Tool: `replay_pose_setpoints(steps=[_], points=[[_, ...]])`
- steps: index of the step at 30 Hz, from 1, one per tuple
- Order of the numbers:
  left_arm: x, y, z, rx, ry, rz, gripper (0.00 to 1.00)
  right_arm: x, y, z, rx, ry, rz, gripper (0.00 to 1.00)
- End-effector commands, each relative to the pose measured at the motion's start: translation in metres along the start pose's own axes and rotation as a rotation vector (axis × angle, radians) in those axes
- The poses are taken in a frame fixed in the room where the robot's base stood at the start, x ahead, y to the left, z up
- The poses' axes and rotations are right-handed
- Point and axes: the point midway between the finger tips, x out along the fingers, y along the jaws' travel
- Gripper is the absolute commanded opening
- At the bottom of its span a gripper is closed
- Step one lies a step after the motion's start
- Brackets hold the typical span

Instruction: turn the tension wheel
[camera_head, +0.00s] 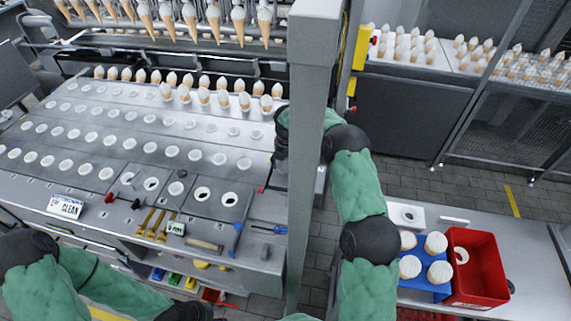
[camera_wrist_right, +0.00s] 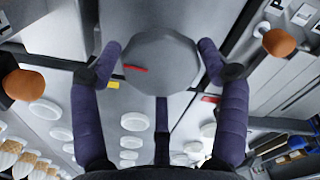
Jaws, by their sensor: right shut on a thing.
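The tension wheel (camera_wrist_right: 172,82) is a grey, many-sided knob with a red mark on its face, in the upper middle of the right wrist view. My right gripper (camera_wrist_right: 163,62) is shut on it, with one dark finger against each side. In the head view the right gripper (camera_head: 281,148) is partly hidden by the grey post, and the wheel cannot be made out there. My left gripper (camera_head: 192,311) is low at the bottom edge, in front of the workbench; its fingers are not clear.
A side table holds a red bin (camera_head: 478,262) and a blue holder (camera_head: 425,290).

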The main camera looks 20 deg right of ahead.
Motion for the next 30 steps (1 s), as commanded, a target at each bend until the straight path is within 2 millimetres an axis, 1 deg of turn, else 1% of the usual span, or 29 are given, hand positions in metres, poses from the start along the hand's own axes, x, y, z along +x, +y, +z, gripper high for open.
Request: replay_pose_setpoints(steps=[1, 3, 4, 5, 6, 17, 20, 23, 30], points=[[0.000, 0.000, 0.000, 0.000, 0.000, 0.000, 0.40, 0.005, -0.005, 0.003, 0.000, -0.002, -0.014, 0.42], [0.000, 0.000, 0.000, 0.000, 0.000, 0.000, 0.40, 0.005, -0.005, 0.003, 0.001, -0.002, -0.014, 0.42], [0.000, 0.000, 0.000, 0.000, 0.000, 0.000, 0.40, 0.005, -0.005, 0.003, 0.001, -0.002, -0.014, 0.83], [0.000, 0.000, 0.000, 0.000, 0.000, 0.000, 0.40, 0.005, -0.005, 0.003, 0.001, -0.002, -0.013, 0.92], [0.000, 0.000, 0.000, 0.000, 0.000, 0.000, 0.40, 0.005, -0.004, 0.003, 0.001, -0.002, -0.012, 0.98], [0.000, 0.000, 0.000, 0.000, 0.000, 0.000, 0.40, 0.000, -0.001, 0.002, 0.002, -0.002, -0.002, 0.98], [0.000, 0.000, 0.000, 0.000, 0.000, 0.000, 0.40, -0.007, 0.000, 0.002, 0.003, -0.002, 0.000, 0.98], [0.000, 0.000, 0.000, 0.000, 0.000, 0.000, 0.40, -0.020, 0.000, 0.002, 0.003, -0.003, 0.003, 0.98], [0.000, 0.000, 0.000, 0.000, 0.000, 0.000, 0.40, -0.067, -0.001, 0.002, 0.003, -0.002, 0.001, 0.98]])
